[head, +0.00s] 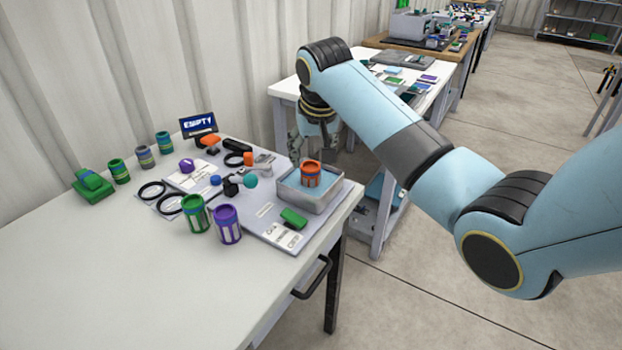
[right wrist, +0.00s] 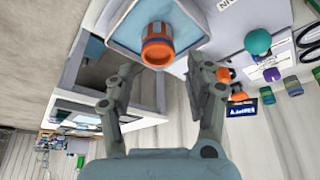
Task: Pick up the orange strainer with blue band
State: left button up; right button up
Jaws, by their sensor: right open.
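The orange strainer (head: 311,174) stands upright in a shallow grey tray (head: 313,204) near the right end of the white table. My left gripper is not in view.
A green strainer (head: 194,214) and a purple strainer (head: 228,224) stand left of the tray. A green block (head: 294,218) lies in front of it. Black rings, a teal ball (head: 250,181) and a small screen (head: 199,125) are farther left. The table's front left is bare.

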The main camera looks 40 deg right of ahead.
aim_at(311, 167)
jog(key=x, duration=0.8)
jog(key=shift+d+f+b, duration=0.15)
jog(key=shift+f+b, duration=0.05)
jog(key=shift+b, duration=0.2)
jog(key=c, duration=0.9)
jog(key=shift+r, duration=0.15)
